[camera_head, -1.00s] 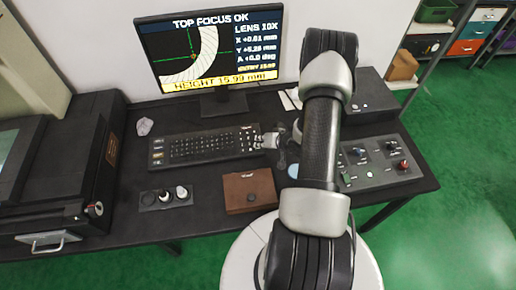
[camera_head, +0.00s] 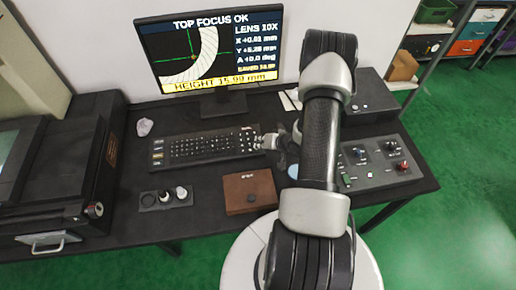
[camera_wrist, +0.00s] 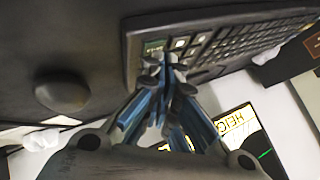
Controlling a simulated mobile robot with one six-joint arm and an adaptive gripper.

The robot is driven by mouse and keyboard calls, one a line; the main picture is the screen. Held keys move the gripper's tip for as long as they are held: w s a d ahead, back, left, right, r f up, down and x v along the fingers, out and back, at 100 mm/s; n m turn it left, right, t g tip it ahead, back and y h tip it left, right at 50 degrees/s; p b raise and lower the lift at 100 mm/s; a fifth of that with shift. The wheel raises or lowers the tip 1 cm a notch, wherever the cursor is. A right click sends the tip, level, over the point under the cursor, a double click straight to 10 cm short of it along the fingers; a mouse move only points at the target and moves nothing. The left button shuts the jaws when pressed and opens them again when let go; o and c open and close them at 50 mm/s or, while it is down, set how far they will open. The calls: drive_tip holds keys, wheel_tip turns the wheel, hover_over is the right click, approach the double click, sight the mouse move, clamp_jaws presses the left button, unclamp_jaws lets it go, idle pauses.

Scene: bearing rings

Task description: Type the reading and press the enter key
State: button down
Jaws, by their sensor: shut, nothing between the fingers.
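The black keyboard (camera_head: 205,147) lies on the dark desk below the monitor (camera_head: 212,50). The screen reads "TOP FOCUS OK" and "HEIGHT 15.99 mm", with a small lower line that seems to read "SAVED 15.99". My gripper (camera_head: 260,142) is shut and empty at the keyboard's right end. In the wrist view its closed fingertips (camera_wrist: 167,68) are beside a green key (camera_wrist: 154,46) at the corner of the keyboard (camera_wrist: 225,40). I cannot tell whether the tips touch a key.
A brown case (camera_head: 249,191) lies in front of the keyboard, beside a small tray (camera_head: 166,198) with round parts. A control panel (camera_head: 380,163) with knobs stands right of my arm. A crumpled pale lump (camera_head: 144,127) lies left of the keyboard.

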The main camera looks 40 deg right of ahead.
drive_tip(key=shift+r+p, duration=0.3)
drive_tip(key=shift+r, duration=0.2)
drive_tip(key=shift+r+p, duration=2.05)
drive_tip(key=shift+r, duration=0.45)
drive_tip(key=shift+r, duration=0.15)
drive_tip(key=w+r+n+g+h, duration=0.2)
drive_tip(key=w+r, duration=0.2)
drive_tip(key=r, duration=0.7)
drive_tip(key=s+a+r+n+h, duration=0.1)
drive_tip(key=a+r, duration=0.2)
drive_tip(key=r, duration=0.5)
drive_tip(key=s+a+r+n+h, duration=0.1)
drive_tip(key=a+r, duration=0.2)
drive_tip(key=r, duration=0.4)
drive_tip(key=s+a+r+n+g+b, duration=0.1)
drive_tip(key=s+a+r, duration=0.75)
drive_tip(key=a, duration=0.25)
drive_tip(key=s+a+r+n+g+y, duration=0.1)
drive_tip(key=s+a+r+n+y, duration=0.2)
drive_tip(key=s+a, duration=0.8)
drive_tip(key=shift+s+g+b, duration=0.3)
drive_tip(key=shift+s+b, duration=0.05)
drive_tip(key=shift+s, duration=0.9)
